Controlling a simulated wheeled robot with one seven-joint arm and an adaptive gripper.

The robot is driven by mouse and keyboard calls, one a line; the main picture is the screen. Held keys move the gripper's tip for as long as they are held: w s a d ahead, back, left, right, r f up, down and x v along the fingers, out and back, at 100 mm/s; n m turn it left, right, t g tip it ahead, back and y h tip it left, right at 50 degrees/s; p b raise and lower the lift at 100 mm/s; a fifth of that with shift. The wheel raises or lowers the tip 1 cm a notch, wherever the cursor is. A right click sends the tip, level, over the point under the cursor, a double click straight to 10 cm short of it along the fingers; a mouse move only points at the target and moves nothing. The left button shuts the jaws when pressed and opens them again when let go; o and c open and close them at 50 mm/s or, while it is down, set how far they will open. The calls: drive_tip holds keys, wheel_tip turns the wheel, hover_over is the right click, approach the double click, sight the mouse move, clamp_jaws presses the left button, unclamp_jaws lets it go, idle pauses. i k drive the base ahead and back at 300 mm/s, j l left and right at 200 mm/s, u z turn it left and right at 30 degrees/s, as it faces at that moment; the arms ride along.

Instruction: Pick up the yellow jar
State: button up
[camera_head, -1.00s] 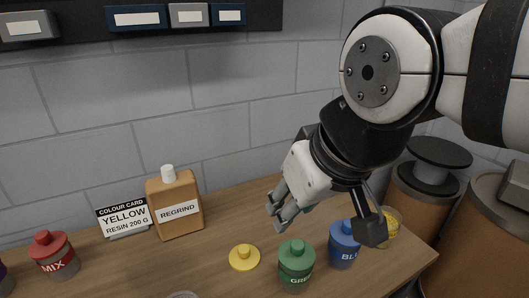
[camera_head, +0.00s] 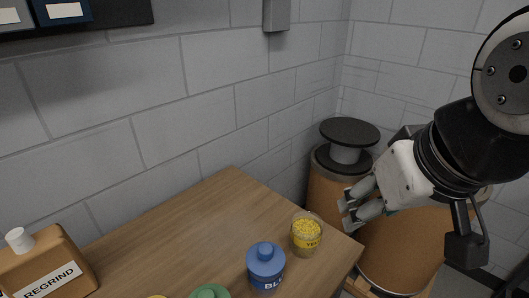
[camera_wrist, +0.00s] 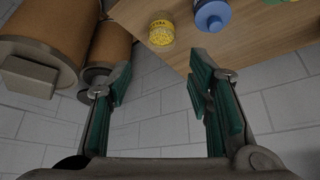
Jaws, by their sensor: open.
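A blue-lidded jar (camera_head: 265,268) stands close left of the yellow jar; a green lid (camera_head: 210,292) shows at the bottom edge. The regrind bottle (camera_head: 48,268) is far left. Brown drums (camera_head: 400,250) stand beyond the table's right edge. The table's (camera_head: 190,225) back middle is clear.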

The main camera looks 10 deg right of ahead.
sight(306, 228)
drive_tip(key=k+j, duration=0.25)
drive_tip(key=j, duration=0.2)
drive_tip(key=k+j+z, duration=0.15)
drive_tip(key=j, duration=0.3)
drive_tip(key=k+j, duration=0.3)
drive_tip(key=j+z, duration=0.05)
drive_tip(key=j, duration=0.05)
